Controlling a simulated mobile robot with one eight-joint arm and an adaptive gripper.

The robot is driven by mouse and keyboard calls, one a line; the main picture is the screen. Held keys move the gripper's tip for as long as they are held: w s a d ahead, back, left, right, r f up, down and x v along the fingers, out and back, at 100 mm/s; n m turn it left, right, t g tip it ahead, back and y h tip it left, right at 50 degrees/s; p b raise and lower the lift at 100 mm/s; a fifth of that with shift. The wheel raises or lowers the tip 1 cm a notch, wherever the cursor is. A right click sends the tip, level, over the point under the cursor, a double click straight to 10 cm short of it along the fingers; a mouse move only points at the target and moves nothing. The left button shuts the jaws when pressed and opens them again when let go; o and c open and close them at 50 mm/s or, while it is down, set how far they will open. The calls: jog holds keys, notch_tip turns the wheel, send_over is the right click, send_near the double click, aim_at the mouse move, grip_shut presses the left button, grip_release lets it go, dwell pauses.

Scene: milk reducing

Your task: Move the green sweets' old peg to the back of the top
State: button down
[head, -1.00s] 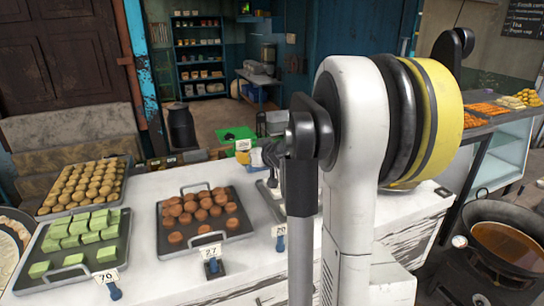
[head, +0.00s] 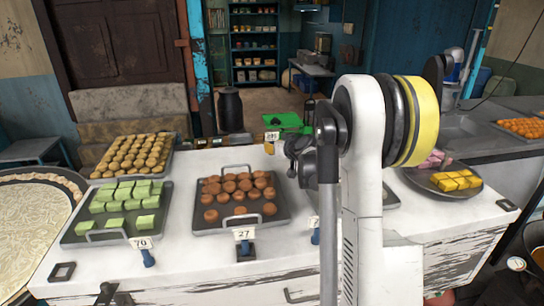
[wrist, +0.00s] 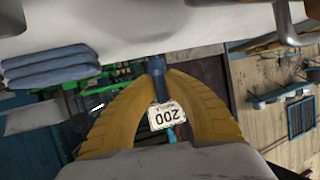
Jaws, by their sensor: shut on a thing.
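My gripper (wrist: 162,85) has yellow fingers shut on a blue peg (wrist: 157,66) with a white tag reading 200, upside down in the wrist view. In the head view the tag (head: 272,136) shows above the back part of the white counter top (head: 182,205), left of my arm. My arm hides part of the gripper there. The green sweets (head: 128,197) sit on a dark tray at the left of the counter. A blue peg with a 70 tag (head: 143,244) stands before that tray.
A tray of brown sweets (head: 238,192) with a 27 peg (head: 244,236) stands mid-counter. A tray of pale round sweets (head: 130,153) is behind the green ones. A plate of yellow sweets (head: 458,182) is at right. Folded blue cloths (wrist: 50,70) show in the wrist view.

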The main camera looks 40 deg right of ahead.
jog(key=shift+f+b, duration=0.4)
jog(key=shift+f, duration=1.25)
jog(key=shift+f, duration=0.1)
jog(key=shift+f, duration=0.15)
jog(key=c, duration=1.5)
grip_release()
jog(key=shift+s+r, duration=0.2)
jog(key=shift+r, duration=0.15)
jog(key=p+v, duration=0.2)
jog(key=v, duration=0.9)
jog(key=shift+s+r, duration=0.1)
jog(key=shift+s, duration=0.2)
